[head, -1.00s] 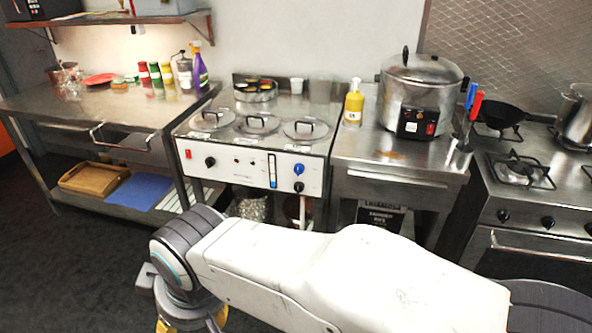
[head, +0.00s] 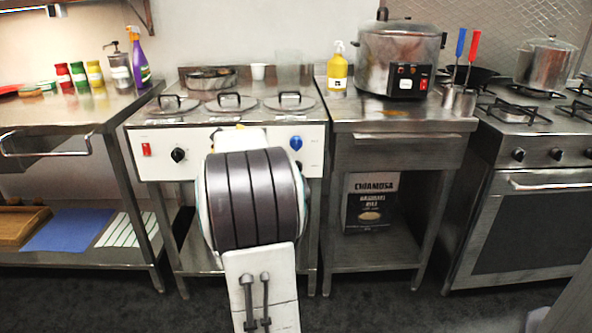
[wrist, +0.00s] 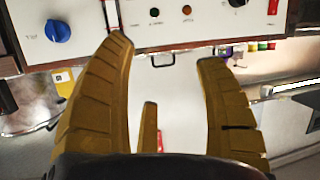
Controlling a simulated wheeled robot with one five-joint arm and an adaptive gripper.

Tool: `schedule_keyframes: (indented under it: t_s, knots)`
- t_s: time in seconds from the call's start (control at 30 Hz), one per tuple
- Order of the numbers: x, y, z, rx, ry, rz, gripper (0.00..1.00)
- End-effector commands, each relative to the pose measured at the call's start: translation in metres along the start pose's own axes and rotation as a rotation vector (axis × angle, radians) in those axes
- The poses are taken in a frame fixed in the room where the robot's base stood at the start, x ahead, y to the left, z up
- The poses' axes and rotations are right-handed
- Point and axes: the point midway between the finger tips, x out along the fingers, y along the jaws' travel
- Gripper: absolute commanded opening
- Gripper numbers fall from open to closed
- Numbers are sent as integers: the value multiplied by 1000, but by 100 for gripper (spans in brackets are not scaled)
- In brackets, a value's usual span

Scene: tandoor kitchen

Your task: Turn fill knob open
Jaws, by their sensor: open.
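The white control panel (head: 312,150) of the three-lidded steel unit faces me. A blue knob (head: 296,143) is near its right end, and a black knob (head: 178,155) is on its left. Part of another dark knob shows below the blue one, beside my arm. In the wrist view the blue knob (wrist: 57,31) is at the upper left. I cannot read which knob is labelled fill. My gripper (wrist: 166,50) is open and empty, its yellow fingers apart below the panel in that view, touching no knob. My arm hides the gripper and the panel's middle in the head view.
Three lids with handles (head: 230,101) are on top of the unit. A yellow bottle (head: 337,72) and a steel cooker (head: 400,60) stand on the counter to the right. A stove (head: 530,160) is farther right. Dark floor is open in front.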

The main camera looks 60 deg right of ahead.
Motion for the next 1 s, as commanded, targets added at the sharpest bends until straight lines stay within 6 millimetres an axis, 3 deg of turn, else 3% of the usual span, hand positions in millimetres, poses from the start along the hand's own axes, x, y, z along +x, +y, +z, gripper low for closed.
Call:
schedule_keyframes:
  t_s: [0.03, 0.13, 0.3, 0.4, 0.6, 1.0]
  knots:
    - [23, 23, 26, 6, 31, 47, 65]
    - [48, 62, 40, 8, 100, 123, 65]
    - [72, 117, 62, 5, 188, 224, 65]
    - [79, 139, 70, 0, 222, 265, 65]
    - [86, 162, 78, -6, 258, 306, 65]
    - [111, 173, 75, -7, 263, 311, 65]
